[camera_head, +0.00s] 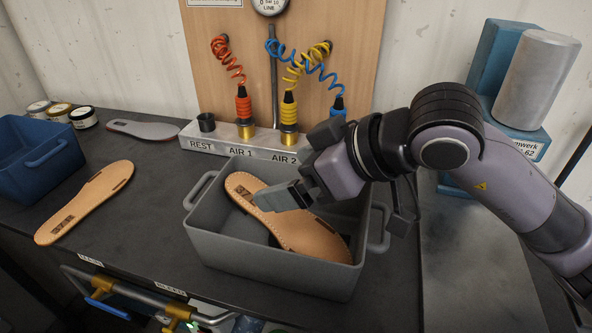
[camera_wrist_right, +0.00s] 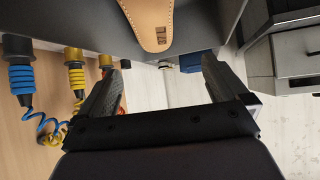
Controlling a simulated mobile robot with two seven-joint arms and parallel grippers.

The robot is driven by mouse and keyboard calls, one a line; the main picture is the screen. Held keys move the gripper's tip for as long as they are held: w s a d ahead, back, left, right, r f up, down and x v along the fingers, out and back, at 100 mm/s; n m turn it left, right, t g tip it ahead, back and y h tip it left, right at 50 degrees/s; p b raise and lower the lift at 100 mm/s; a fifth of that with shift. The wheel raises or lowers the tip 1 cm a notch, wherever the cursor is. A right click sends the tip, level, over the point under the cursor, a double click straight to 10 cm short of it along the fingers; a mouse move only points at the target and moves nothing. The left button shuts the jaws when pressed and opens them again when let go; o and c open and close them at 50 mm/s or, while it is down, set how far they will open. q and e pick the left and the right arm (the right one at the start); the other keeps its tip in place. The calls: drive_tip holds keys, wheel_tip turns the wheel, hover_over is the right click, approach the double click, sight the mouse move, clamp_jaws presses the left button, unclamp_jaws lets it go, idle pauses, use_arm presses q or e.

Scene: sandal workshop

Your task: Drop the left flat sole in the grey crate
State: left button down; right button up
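A tan flat sole (camera_head: 302,232) stamped 37 lies tilted inside the grey crate (camera_head: 268,258), its stamped end toward the back left rim. It also shows in the wrist view (camera_wrist_right: 150,18), beyond the fingertips. A second tan flat sole (camera_head: 90,203) lies on the bench left of the crate; its stamp is too small to read surely, so I cannot tell which is the left one. My right gripper (camera_head: 282,196) is over the crate, close above the sole in it. Its fingers are apart with nothing between them in the wrist view (camera_wrist_right: 165,66). My left gripper is out of view.
A blue crate (camera_head: 40,165) and several small tins (camera_head: 83,117) stand at the left. A grey sole (camera_head: 143,130) lies at the back. The air-tool rest (camera_head: 225,143) with coiled hoses stands behind the grey crate. A grey cylinder on a blue machine (camera_head: 535,80) stands at right.

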drive_tip(key=b+v, duration=0.1)
drive_tip(key=v, duration=0.6)
drive_tip(key=shift+s, duration=0.1)
idle(0.5)
